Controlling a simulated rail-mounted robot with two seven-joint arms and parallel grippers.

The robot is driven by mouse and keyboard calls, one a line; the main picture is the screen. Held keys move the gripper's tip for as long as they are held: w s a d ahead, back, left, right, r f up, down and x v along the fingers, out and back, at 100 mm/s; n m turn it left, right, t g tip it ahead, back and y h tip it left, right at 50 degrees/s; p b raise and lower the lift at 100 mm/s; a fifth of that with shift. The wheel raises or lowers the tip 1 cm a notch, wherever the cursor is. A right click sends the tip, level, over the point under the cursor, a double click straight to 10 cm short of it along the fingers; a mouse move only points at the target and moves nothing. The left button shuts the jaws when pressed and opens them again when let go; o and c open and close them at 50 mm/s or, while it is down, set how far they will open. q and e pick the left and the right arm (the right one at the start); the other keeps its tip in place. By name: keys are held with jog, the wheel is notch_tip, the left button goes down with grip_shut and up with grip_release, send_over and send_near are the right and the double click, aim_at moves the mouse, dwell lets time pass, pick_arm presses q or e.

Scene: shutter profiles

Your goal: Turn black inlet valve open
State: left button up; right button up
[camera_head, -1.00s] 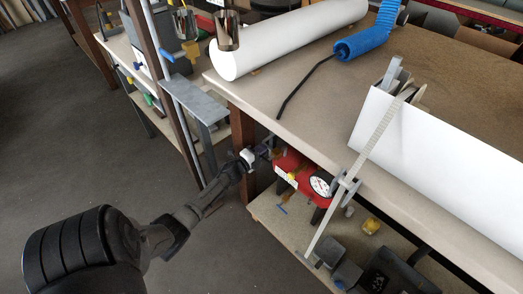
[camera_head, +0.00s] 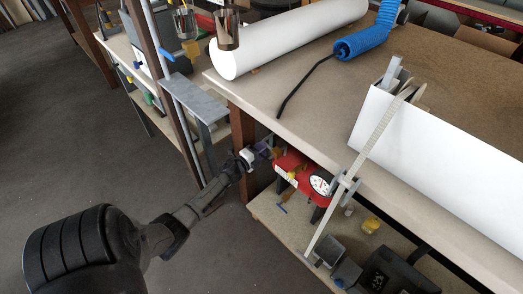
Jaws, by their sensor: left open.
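A red pneumatic unit (camera_head: 290,167) with a round white gauge (camera_head: 320,185) is mounted under the front edge of the bench. Small brass fittings and a purplish part (camera_head: 263,148) show at its left end. I cannot make out a black valve handle there; my gripper and the bench leg crowd that spot. My left gripper (camera_head: 252,155) is open at the left end of the red unit, close to the purplish part. I cannot tell whether it touches anything. My right gripper does not show.
The bench top (camera_head: 290,110) overhangs the unit, and a wooden leg (camera_head: 243,135) stands right behind my left gripper. A lower shelf (camera_head: 290,235) holds dark items. Floor at left is clear.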

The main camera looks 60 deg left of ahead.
pick_arm(q)
jog(key=p+v, duration=0.4)
jog(key=v, duration=0.9)
jog(key=shift+s+p, duration=0.35)
